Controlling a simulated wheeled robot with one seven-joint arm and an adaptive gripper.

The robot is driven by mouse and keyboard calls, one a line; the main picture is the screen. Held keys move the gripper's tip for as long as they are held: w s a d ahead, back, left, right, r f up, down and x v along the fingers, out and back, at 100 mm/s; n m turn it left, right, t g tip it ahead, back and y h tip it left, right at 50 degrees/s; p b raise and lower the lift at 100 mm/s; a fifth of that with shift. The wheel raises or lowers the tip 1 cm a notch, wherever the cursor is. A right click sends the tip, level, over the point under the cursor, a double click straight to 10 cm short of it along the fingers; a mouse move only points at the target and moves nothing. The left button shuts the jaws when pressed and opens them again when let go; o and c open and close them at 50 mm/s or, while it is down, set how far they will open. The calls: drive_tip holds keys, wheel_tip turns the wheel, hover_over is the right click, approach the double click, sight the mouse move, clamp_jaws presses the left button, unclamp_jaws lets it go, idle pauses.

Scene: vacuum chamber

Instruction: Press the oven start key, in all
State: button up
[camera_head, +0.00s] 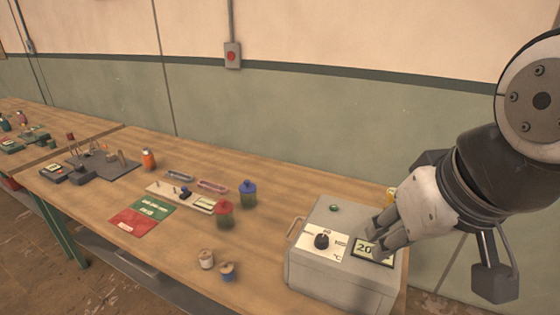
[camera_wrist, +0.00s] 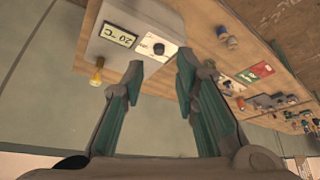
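The oven (camera_head: 340,285) is a grey box at the right end of the wooden bench. A black knob (camera_head: 322,241) sits on its pale panel beside a display reading 20 (camera_head: 366,249), partly hidden by my gripper. A small green button (camera_head: 334,208) is on its top face; I cannot tell whether this is the start key. My gripper (camera_head: 374,237) appears above the display in the head view; contact cannot be judged. In the wrist view my gripper (camera_wrist: 160,66) has its fingers apart with nothing between them, and the oven (camera_wrist: 105,50), display (camera_wrist: 120,35) and knob (camera_wrist: 158,48) lie beyond.
A wooden bench (camera_head: 270,205) runs to the left. Red (camera_head: 224,215) and blue-lidded (camera_head: 249,194) jars, two small spools (camera_head: 206,259) and a red-green card (camera_head: 142,217) lie left of the oven. A yellow object (camera_wrist: 97,75) is behind the oven. A wall stands behind.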

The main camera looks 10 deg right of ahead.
clamp_jaws()
idle(1.0)
